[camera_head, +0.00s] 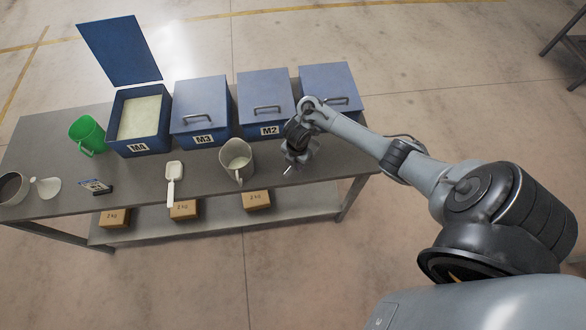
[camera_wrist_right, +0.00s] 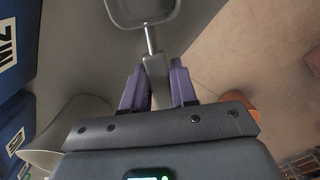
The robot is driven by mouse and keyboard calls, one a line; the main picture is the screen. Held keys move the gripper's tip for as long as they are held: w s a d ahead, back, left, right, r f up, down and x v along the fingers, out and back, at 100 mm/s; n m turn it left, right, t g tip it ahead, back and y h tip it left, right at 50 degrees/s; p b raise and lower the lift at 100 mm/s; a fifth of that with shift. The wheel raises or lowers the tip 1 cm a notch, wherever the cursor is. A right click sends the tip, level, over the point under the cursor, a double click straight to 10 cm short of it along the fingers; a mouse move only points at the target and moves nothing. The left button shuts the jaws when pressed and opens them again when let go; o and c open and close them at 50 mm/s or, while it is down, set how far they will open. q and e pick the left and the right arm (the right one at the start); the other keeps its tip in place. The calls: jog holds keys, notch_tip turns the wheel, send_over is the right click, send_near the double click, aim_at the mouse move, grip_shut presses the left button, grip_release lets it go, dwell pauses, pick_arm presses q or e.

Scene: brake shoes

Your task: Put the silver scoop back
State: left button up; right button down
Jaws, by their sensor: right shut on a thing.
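My right gripper (camera_head: 291,166) is over the right end of the grey table, to the right of a light grey jug (camera_head: 237,158). In the right wrist view its two purple-grey fingers (camera_wrist_right: 157,82) are shut on the handle of the silver scoop (camera_wrist_right: 143,12). The scoop's bowl extends beyond the fingertips, partly cut off by the frame's top edge. In the head view the scoop is mostly hidden by the gripper, and I cannot tell whether it touches the table. My left gripper is not in view.
Blue bins line the table's back; the M4 bin (camera_head: 161,122) is open and holds pale powder, and the others are closed. Boxes sit below.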

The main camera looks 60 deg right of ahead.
jog(key=shift+w+f, duration=0.5)
jog(key=shift+w, duration=0.3)
notch_tip(320, 180, down, 4)
jog(key=shift+s+r+b, duration=0.1)
jog(key=shift+r+b, duration=0.05)
jog(key=shift+b, duration=0.5)
jog(key=shift+f, duration=0.2)
jog(key=c, duration=0.9)
grip_release()
jog(key=shift+r, duration=0.1)
